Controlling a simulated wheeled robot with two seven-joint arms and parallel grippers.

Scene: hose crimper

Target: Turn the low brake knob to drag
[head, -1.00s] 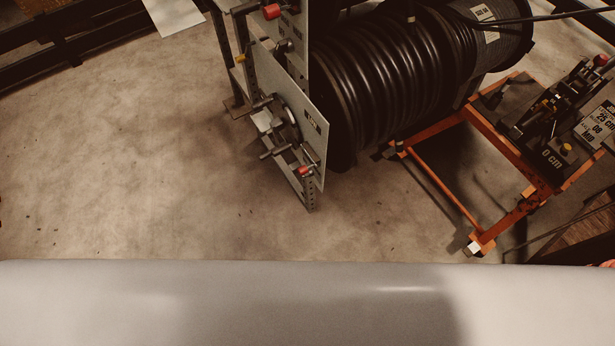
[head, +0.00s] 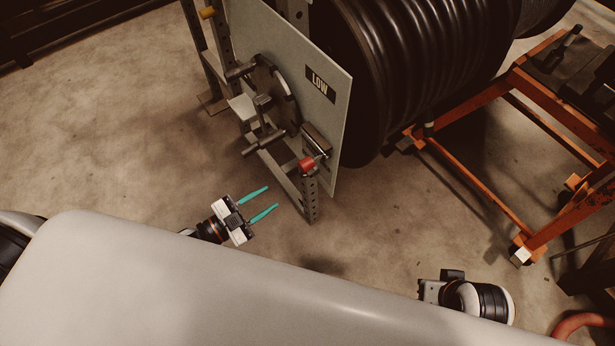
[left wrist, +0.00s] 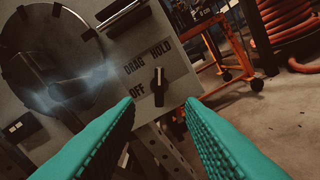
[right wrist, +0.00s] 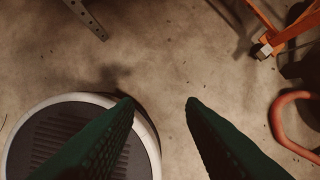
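The low brake knob (left wrist: 158,86) is black with a pale mark, on a grey panel with DRAG, HOLD and OFF labels in the left wrist view. The mark is at its upper end, pointing up toward HOLD. In the head view the panel (head: 325,125) carries a LOW sign. A red-ended fitting (head: 306,164) sticks out below it; I cannot tell whether it is the knob. My left gripper (head: 272,198) is open and empty, below and left of that fitting in the head view. In the left wrist view its fingers (left wrist: 160,112) stand apart, short of the knob. My right gripper (right wrist: 159,104) is open and empty over floor.
A handwheel (head: 272,92) with projecting handles sits on the panel, left of the red-ended fitting. A black hose reel (head: 425,60) stands behind the panel. An orange wheeled frame (head: 480,185) stands to the right. Floor (head: 110,150) left of the panel is clear.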

